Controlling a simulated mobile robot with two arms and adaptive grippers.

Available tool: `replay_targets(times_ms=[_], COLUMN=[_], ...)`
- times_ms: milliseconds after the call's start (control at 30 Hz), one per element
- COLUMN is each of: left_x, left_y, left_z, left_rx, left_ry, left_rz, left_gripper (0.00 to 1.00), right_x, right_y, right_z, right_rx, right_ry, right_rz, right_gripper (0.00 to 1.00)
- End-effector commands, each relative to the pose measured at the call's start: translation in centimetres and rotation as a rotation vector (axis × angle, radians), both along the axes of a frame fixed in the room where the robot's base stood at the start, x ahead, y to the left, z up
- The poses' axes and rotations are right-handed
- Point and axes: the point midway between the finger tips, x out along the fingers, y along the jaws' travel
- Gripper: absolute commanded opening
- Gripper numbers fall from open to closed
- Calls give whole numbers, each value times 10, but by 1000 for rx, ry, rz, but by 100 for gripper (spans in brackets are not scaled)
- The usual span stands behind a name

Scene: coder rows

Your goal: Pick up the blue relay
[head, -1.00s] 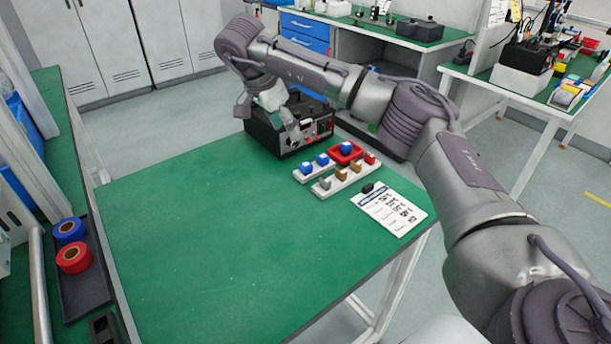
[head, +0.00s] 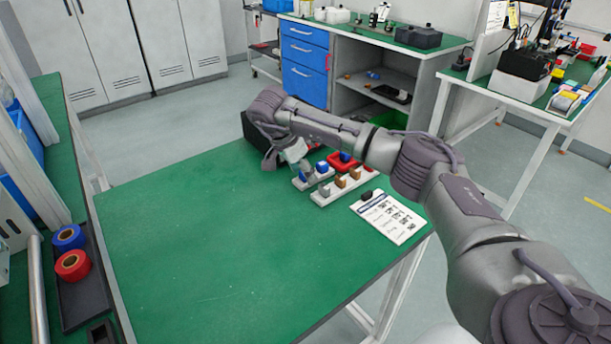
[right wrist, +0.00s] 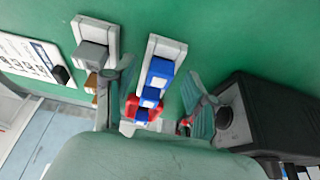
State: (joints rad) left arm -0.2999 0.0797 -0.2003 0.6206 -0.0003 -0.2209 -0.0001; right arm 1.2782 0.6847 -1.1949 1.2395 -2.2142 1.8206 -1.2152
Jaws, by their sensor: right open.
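My right gripper (head: 303,168) is open above the near end of a white rail (right wrist: 167,45) in the right wrist view. Its two fingers stand apart, one on each side of that rail. A blue relay (right wrist: 160,68) sits on the rail between them, and a second blue relay (right wrist: 150,95) sits behind it. Whether a finger touches a relay I cannot tell. In the head view my gripper partly hides the rail. My left gripper is not in view.
A second white rail (head: 320,198) with grey, tan and red blocks lies alongside. A printed card (head: 390,217) lies to its right. A black device (right wrist: 270,110) stands close beside my right finger. The green table (head: 210,240) is clear at front and left.

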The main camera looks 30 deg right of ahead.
Motion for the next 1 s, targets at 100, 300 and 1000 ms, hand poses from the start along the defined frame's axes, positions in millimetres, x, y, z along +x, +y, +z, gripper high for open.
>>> replay_targets(times_ms=[100, 300, 1000], left_x=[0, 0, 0], left_y=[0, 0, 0], left_z=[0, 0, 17], left_rx=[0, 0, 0], left_ry=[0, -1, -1], left_rz=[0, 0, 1], left_gripper=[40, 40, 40], right_x=[0, 0, 1], right_y=[0, 0, 0], right_z=[0, 0, 20], right_rx=[0, 0, -1], right_ry=[-1, -1, -2], right_rz=[0, 0, 1], right_gripper=[56, 36, 2])
